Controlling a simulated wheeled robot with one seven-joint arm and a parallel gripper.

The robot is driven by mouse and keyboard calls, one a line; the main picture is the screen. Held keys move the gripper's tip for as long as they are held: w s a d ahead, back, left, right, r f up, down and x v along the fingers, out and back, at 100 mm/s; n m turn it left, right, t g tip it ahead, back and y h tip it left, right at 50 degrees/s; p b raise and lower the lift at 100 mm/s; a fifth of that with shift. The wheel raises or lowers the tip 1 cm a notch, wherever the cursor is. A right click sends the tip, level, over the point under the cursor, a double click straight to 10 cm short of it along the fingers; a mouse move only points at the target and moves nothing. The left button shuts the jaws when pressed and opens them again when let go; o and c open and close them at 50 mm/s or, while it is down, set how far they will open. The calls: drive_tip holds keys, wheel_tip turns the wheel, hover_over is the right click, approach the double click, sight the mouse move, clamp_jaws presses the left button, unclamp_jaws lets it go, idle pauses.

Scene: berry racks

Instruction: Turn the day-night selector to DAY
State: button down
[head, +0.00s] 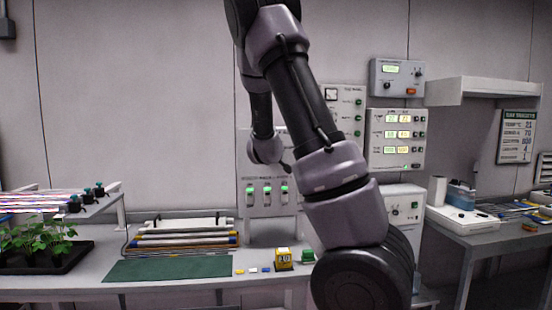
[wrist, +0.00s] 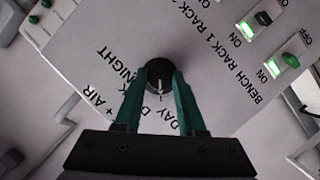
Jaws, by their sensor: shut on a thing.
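The day-night selector (wrist: 160,73) is a round black knob on a pale grey panel (wrist: 215,85), seen in the wrist view. It has a light pointer mark, which lies roughly toward the bottom of the picture. The printed words NIGHT and DAY lie left of and below the knob, partly covered by my fingers. My gripper (wrist: 161,82) has its two green fingers on either side of the knob, shut on it. In the head view the panel (head: 246,160) stands at the back of the bench; my arm hides the knob there.
Bench and rack switches with green lights (wrist: 289,59) sit on the same panel. Seedlings (head: 38,238) stand at left. Other control boxes (head: 396,135) hang right of the panel.

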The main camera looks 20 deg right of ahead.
drive_tip(key=c, duration=0.5)
unclamp_jaws()
drive_tip(key=v, duration=1)
drive_tip(key=shift+s+a, duration=0.15)
drive_tip(key=shift+s, duration=0.2)
drive_tip(key=s+a+r+m+g+y, duration=0.2)
drive_tip(key=s+a+r+m+y, duration=0.15)
drive_tip(key=s+a+y, duration=0.6)
drive_tip(key=s+a+m+g, duration=0.1)
drive_tip(key=s, duration=0.8)
drive_tip(key=s+a+r+m+g, duration=0.1)
drive_tip(key=s+m+g, duration=0.1)
drive_tip(key=s, duration=0.7)
drive_tip(key=shift+s+a+g+y, duration=0.2)
drive_tip(key=shift+a+g+y, duration=0.05)
drive_tip(key=shift+g+y, duration=0.1)
